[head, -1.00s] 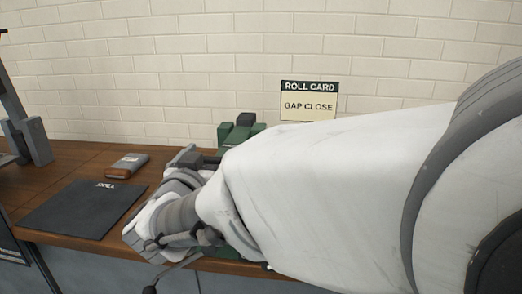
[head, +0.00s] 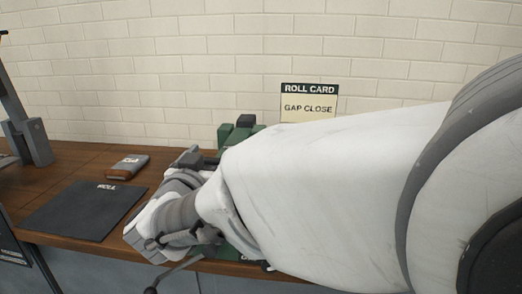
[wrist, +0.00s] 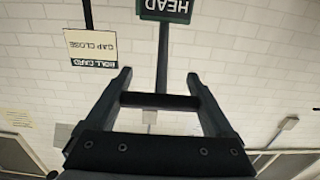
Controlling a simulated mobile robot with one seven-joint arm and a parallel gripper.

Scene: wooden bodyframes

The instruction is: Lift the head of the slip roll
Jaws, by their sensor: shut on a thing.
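The slip roll (head: 228,133) is a green machine on the bench in the head view, mostly hidden behind my arm. In the wrist view a dark crossbar (wrist: 160,101) spans my two fingers, and a dark stem (wrist: 163,55) rises from it to a green plate marked HEAD (wrist: 166,8), upside down and cut by the frame's top edge. My gripper (wrist: 158,74) is shut on this bar. In the head view my gripper is hard to make out beside the machine. The rolls are hidden.
A card reading ROLL CARD, GAP CLOSE (head: 309,103) is at the wall behind the machine. A dark mat (head: 85,211) and a small grey and brown block (head: 128,167) lie on the wooden bench (head: 70,160) to the left. A grey stand (head: 28,140) is at the far left.

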